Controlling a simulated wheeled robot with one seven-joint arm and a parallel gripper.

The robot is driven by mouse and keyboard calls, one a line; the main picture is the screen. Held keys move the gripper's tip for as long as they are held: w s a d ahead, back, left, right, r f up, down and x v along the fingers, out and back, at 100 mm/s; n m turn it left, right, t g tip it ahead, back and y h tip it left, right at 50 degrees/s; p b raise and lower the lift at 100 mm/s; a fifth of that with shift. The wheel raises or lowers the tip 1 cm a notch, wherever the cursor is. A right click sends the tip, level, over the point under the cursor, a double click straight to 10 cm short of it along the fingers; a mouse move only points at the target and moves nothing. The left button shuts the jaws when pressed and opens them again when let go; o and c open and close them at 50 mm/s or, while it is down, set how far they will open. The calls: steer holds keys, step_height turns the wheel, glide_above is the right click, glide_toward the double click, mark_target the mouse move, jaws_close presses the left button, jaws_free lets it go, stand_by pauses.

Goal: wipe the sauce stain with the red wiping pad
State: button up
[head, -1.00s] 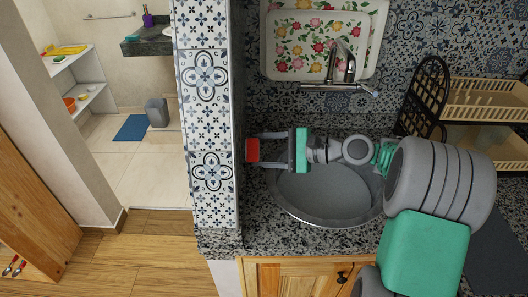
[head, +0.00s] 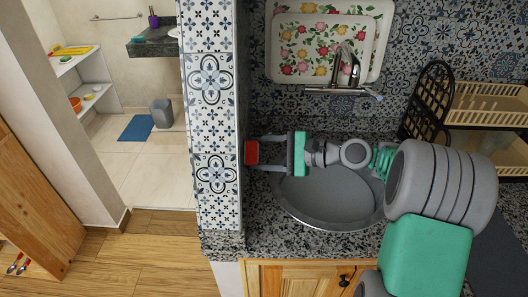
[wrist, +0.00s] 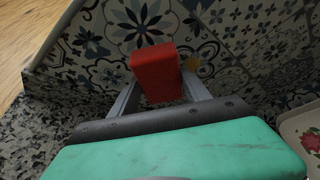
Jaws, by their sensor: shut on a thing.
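The red wiping pad (head: 251,153) is a small red block held at the tips of my gripper (head: 262,153), beside the edge of the blue-patterned tiled wall. In the wrist view the pad (wrist: 155,72) sits between the two grey fingers, in front of the patterned tiles. I cannot tell whether the pad touches the wall. The stain is not visible in the head view.
A round metal sink (head: 330,198) lies below my arm in the granite counter (head: 225,245). A faucet (head: 346,75) and two floral trays (head: 318,48) stand behind it. A dish rack (head: 490,103) is at right. The tiled wall (head: 215,130) closes the left side.

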steer(key=shift+a, duration=0.3)
steer(key=w+r+p, duration=0.3)
steer(key=w+p, duration=0.4)
steer(key=p, duration=0.4)
steer(key=shift+d+r, duration=0.35)
stand_by(2.2)
steer(key=shift+w, duration=0.1)
